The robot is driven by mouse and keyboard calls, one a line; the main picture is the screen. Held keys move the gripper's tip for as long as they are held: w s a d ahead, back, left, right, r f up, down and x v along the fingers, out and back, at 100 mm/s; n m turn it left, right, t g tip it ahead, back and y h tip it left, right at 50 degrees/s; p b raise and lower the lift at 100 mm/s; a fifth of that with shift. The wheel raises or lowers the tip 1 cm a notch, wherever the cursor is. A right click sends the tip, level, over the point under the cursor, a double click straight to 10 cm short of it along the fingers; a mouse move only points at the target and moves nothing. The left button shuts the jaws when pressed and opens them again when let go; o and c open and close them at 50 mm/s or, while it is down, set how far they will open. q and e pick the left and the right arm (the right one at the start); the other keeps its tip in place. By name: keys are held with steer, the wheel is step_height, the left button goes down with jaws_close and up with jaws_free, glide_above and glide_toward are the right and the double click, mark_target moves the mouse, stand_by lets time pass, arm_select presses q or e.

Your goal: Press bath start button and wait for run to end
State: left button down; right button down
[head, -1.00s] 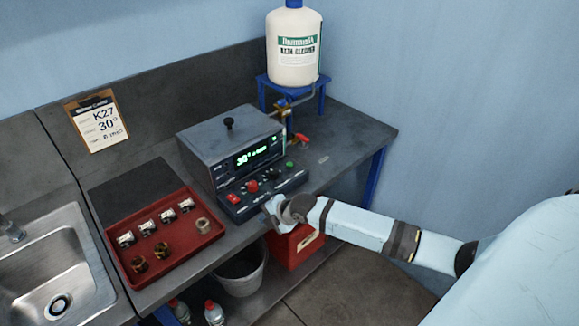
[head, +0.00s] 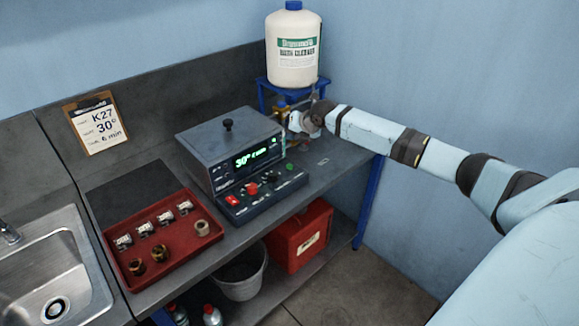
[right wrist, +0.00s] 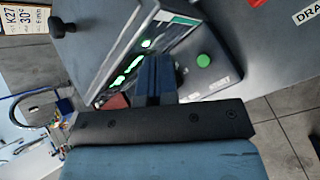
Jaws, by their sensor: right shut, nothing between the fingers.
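The bath (head: 215,142) is a grey box with a knobbed lid and a lit green display (head: 251,158) that seems to read 30° and a time in min. Its sloped front panel (head: 255,203) carries a red rocker switch, dark knobs, a red knob and a green button (head: 290,167) at the right end. In the right wrist view the green button (right wrist: 203,60) lies just right of my shut fingers, apart from them. My right gripper (head: 292,121) is shut and empty, raised by the bath's right side, in front of the bottle stand. My left gripper is out of view.
A white bottle (head: 293,48) stands on a blue stand (head: 262,92) behind my right gripper. A red tray (head: 178,252) with several small parts lies left of the bath. A clipboard (head: 95,124) reads K27, 30°, 6 min. A red box (head: 297,236) and bucket (head: 243,276) sit below.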

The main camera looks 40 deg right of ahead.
mark_target(291, 165)
steer(key=shift+f, duration=0.1)
step_height(291, 165, down, 8)
steer(key=b, duration=0.5)
steer(key=shift+b, duration=0.35)
steer(key=shift+f, duration=0.35)
steer(key=shift+f, duration=0.1)
stand_by(1.4)
steer(key=shift+f+b, duration=0.35)
steer(key=shift+f+b, duration=0.3)
steer(key=shift+f, duration=0.15)
stand_by(0.6)
steer(key=shift+r, duration=0.1)
steer(key=shift+r+p, duration=0.55)
steer(key=shift+r, duration=0.25)
